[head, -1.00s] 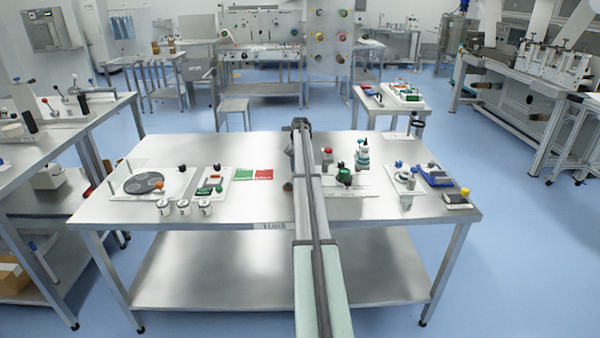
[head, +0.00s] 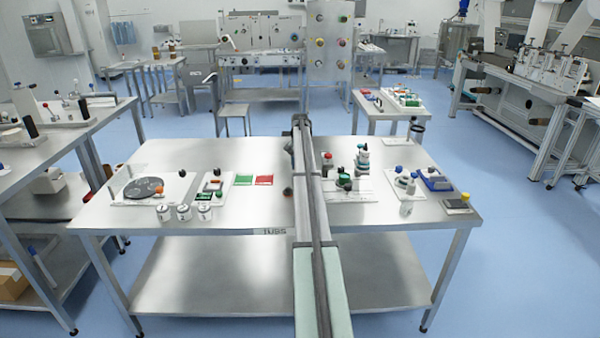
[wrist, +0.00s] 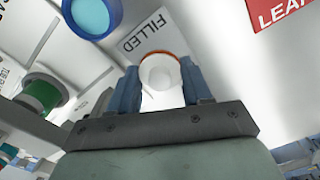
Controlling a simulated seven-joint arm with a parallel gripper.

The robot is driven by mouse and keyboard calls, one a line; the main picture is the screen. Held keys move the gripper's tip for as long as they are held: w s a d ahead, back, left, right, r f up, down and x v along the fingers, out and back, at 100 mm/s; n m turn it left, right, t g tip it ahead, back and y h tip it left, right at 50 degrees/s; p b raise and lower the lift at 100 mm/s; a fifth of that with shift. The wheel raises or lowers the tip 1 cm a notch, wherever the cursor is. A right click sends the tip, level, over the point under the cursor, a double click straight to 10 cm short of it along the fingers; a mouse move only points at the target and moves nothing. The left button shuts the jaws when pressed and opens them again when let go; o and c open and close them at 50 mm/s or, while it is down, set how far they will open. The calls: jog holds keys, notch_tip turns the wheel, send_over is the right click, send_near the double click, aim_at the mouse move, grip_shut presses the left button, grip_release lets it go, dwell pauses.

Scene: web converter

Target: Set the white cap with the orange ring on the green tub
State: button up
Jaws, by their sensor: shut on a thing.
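The white cap with the orange ring (wrist: 160,72) is between the two blue-grey fingers of my gripper (wrist: 161,82) in the wrist view. My gripper is shut on it. A green round body with a pale rim (wrist: 40,94) lies to the left in the wrist view, apart from the cap. It looks like the green tub, but I cannot be sure. In the head view my arm hides the cap and most of my gripper. A dark green object (head: 344,181) stands just right of the arm there.
A blue-rimmed round container (wrist: 91,14) is at the upper left of the wrist view, near a FILLED label (wrist: 146,36). A red card (head: 264,180) lies left of my arm. Bare table lies between.

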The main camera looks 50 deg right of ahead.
jog(key=r, duration=0.6)
jog(key=shift+s+d+r, duration=0.1)
jog(key=shift+s+d, duration=0.2)
jog(key=shift+d, duration=0.05)
jog(key=s+d+r+m, duration=0.1)
jog(key=s+d+r, duration=0.1)
jog(key=s, duration=0.1)
jog(key=s+d+r+m, duration=0.1)
jog(key=s+d+r, duration=0.1)
jog(key=r, duration=0.1)
jog(key=s+d+r+m, duration=0.2)
jog(key=s, duration=0.1)
jog(key=shift+s+d+r, duration=0.1)
jog(key=shift+s+r, duration=0.05)
jog(key=shift+s, duration=0.2)
jog(key=s+d+f+m, duration=0.1)
jog(key=s+f+m, duration=0.1)
jog(key=s+f, duration=0.4)
jog(key=s, duration=0.3)
jog(key=shift+d+f, duration=0.2)
jog(key=shift+f, duration=2.35)
jog(key=shift+f, duration=0.45)
jog(key=o, duration=1.1)
jog(key=shift+o, duration=0.3)
